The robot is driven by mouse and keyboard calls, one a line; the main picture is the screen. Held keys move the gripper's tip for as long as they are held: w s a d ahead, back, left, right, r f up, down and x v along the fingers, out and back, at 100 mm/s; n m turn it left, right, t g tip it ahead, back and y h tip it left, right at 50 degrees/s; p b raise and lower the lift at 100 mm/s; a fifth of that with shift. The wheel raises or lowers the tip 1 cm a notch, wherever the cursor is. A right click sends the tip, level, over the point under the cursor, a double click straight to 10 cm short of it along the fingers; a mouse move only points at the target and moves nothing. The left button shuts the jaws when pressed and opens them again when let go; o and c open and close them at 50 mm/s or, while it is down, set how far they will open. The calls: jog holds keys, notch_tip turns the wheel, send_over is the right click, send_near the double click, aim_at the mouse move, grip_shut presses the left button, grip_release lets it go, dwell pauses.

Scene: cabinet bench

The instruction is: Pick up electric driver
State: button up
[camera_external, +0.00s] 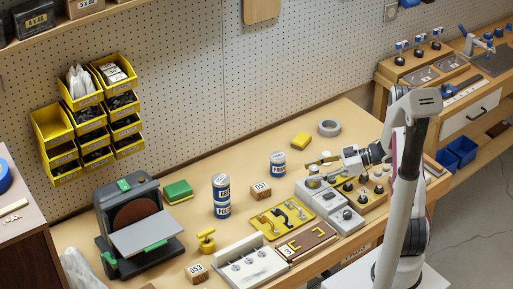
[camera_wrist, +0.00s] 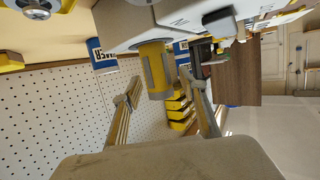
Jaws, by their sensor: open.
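My gripper (camera_external: 322,161) is open over the grey station (camera_external: 322,199) on the right part of the bench, its fingers pointing left. In the wrist view, a yellow and grey cylinder (camera_wrist: 155,69) stands out from the light grey station between the two fingers of my gripper (camera_wrist: 160,80). It may be the electric driver, but I cannot tell for sure. In the external view only a small yellow part (camera_external: 313,169) shows just below the fingers. I see no clear contact.
A yellow tray (camera_external: 282,218) lies in front. A sander (camera_external: 138,225) stands far left.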

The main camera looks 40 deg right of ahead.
jog(key=shift+c, duration=0.4)
grip_shut()
jog(key=shift+r, duration=0.1)
jog(key=shift+r, duration=4.95)
